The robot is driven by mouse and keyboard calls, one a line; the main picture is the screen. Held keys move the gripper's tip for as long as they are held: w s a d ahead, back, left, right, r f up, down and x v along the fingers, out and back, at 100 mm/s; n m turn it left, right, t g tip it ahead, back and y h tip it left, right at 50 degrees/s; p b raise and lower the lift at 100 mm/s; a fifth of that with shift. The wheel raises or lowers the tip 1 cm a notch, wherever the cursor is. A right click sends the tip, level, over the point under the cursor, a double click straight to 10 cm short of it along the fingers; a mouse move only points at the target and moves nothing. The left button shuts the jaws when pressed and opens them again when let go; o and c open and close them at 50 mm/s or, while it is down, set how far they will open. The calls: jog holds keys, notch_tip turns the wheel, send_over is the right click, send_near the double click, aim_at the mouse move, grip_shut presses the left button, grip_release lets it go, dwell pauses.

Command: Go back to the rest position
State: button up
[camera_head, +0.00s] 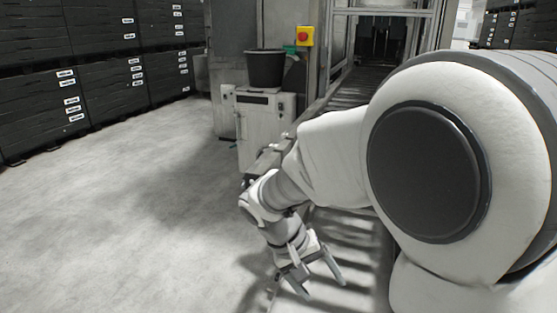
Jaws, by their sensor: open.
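My gripper (318,285) is at the lower middle of the head view, at the end of my white arm. Its two fingers are spread apart and nothing shows between them. It points down over the near part of the roller conveyor (348,228). My arm's large white joint fills the right side and hides much of the conveyor there.
A black bucket (265,69) stands on a grey cabinet (262,125) left of the conveyor. A yellow box with a red button (304,36) is behind it. Stacked black crates (45,110) line the left. The floor (120,200) between is clear.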

jog(key=s+d+r+m+t+y, duration=0.1)
jog(key=s+d+r+t+y, duration=0.45)
jog(key=s+r, duration=0.7)
notch_tip(320, 180, up, 18)
jog(key=p, duration=1.9)
jog(key=shift+s+d+r, duration=0.2)
jog(key=shift+r, duration=0.05)
